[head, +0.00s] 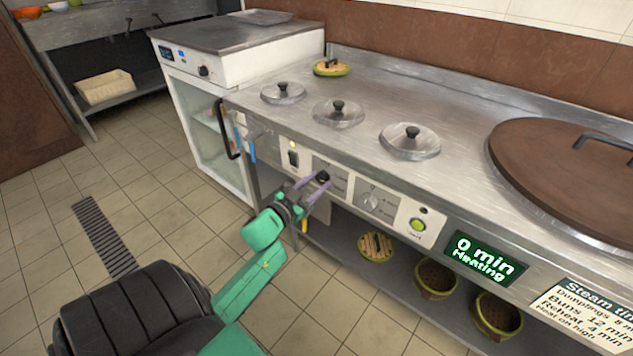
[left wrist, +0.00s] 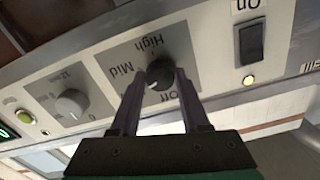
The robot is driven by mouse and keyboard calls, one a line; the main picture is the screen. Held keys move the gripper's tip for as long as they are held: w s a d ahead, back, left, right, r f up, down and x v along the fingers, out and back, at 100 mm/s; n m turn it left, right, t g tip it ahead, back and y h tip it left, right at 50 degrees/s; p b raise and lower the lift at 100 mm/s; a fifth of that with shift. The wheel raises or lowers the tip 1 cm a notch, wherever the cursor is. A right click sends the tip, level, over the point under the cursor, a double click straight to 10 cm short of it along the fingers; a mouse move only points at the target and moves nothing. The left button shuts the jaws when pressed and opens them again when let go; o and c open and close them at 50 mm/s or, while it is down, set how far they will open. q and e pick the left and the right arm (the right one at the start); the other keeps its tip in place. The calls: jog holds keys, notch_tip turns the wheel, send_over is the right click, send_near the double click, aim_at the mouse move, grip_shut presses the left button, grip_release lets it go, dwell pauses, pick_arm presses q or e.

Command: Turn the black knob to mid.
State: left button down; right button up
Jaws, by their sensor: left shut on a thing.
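The black knob (head: 322,177) is on the stove's front panel. It also shows in the left wrist view (left wrist: 160,72), where the labels High, Mid and Off surround it. A small pale mark on the knob's lower left in that view lies between the Mid and Off labels; its exact setting is hard to read. My left gripper (head: 314,186) is at the panel, its two purple fingers on either side of the knob and shut on it. The left wrist view shows both fingers (left wrist: 155,90) against the knob. My right gripper is not in view.
A black rocker switch (head: 293,158) with a lit lamp is left of the knob. A grey timer dial (head: 374,201) and green button (head: 417,226) are to its right. The display (head: 484,258) reads 0 min Heating. Several lidded pots sit in the worktop.

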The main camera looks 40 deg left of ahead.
pick_arm(q)
jog(key=shift+m, duration=0.9)
jog(key=m, duration=0.2)
jog(key=shift+m+p, duration=0.3)
jog(key=m, duration=0.4)
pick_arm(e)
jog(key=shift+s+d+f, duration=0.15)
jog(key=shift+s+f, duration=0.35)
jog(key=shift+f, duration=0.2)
pick_arm(q)
jog(key=shift+m, duration=0.3)
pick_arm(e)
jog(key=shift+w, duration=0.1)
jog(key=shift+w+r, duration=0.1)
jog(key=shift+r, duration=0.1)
pick_arm(q)
jog(key=shift+c, duration=2)
grip_release()
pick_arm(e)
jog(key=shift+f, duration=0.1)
